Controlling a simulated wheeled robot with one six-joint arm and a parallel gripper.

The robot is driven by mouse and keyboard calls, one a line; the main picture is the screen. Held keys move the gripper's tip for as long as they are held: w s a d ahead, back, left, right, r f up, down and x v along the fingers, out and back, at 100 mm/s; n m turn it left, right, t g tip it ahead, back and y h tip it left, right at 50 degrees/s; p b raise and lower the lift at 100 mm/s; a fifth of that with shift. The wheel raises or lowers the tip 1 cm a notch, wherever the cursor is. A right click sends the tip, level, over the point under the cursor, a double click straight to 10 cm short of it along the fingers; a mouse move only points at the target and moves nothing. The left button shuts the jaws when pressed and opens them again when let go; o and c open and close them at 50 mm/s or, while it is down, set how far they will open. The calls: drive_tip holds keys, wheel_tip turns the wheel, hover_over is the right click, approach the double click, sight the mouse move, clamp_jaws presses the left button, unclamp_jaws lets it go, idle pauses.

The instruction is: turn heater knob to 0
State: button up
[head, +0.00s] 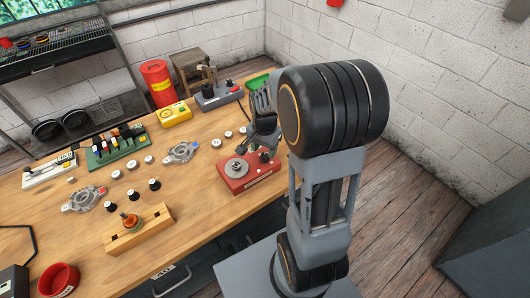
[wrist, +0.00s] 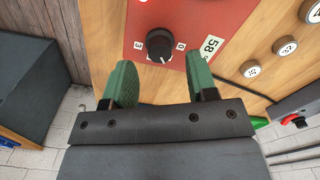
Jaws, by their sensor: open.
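The black heater knob (wrist: 160,45) sits on the red face of the heater box (wrist: 222,12). A "3" is printed left of the knob and a "0" right of it. A small white mark shows at the knob's lower edge, pointing toward my gripper. My gripper (wrist: 162,68) has its two green fingers apart, one on each side of the knob's near side, with nothing between them that I can see touching. In the head view, the red heater box (head: 250,182) has a round metal plate on top, and my gripper (head: 264,140) is over its back right part.
Several white numbered discs (wrist: 285,47) lie on the wooden bench (head: 200,215). A grey device (head: 218,95), yellow box (head: 175,113) and red canister (head: 158,82) stand toward the back. A wooden block (head: 138,232) stands at the front left.

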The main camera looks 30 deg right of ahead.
sight(264, 157)
drive_tip(key=shift+f, duration=1.45)
drive_tip(key=c, duration=0.9)
